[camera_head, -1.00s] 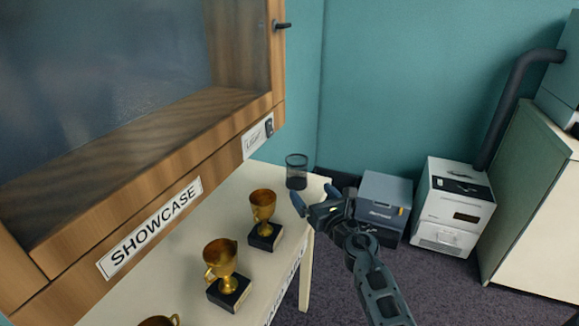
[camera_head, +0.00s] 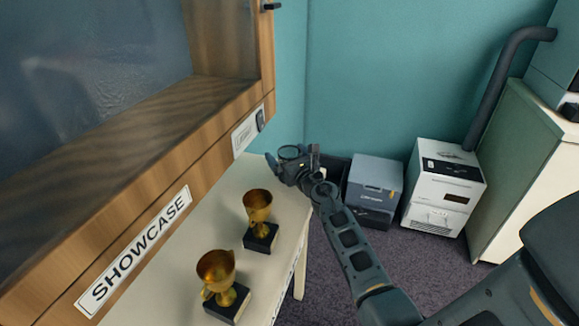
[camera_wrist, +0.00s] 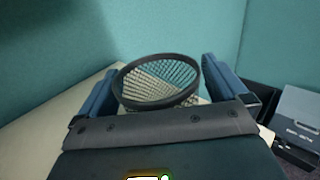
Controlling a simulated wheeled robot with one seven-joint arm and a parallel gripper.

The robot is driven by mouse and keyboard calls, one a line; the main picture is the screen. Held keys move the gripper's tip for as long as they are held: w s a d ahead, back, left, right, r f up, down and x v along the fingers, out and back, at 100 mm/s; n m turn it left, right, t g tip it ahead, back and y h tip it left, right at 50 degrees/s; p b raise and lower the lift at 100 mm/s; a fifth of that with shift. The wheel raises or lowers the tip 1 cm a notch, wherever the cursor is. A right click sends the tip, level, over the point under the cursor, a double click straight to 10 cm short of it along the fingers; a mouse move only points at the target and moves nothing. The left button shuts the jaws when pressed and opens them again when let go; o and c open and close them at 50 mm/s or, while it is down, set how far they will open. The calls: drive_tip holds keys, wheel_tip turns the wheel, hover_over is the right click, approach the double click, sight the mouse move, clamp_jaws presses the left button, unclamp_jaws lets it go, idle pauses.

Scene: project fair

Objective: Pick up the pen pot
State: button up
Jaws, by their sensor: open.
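The pen pot is a dark round mesh cup; in the head view the pen pot (camera_head: 289,153) stands at the far end of the white table, mostly hidden behind my gripper. In the wrist view the pen pot (camera_wrist: 158,80) shows its round rim and mesh wall between my two blue fingers, and it looks empty. My gripper (camera_head: 293,162) is open, with one finger on each side of the pot. In the wrist view my gripper (camera_wrist: 160,88) shows gaps between the fingers and the rim. The pot's base is hidden.
Gold trophies on dark bases, one nearer the pot (camera_head: 258,212) and one closer (camera_head: 217,277), stand on the white table (camera_head: 238,180). The wooden showcase (camera_head: 140,190) overhangs the table's left. A grey box (camera_head: 375,177) and a white box (camera_head: 446,180) stand on the floor at right.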

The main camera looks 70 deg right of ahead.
drive_tip(key=shift+w+d, duration=0.1)
drive_tip(key=c, duration=1.1)
drive_tip(key=shift+r, duration=0.1)
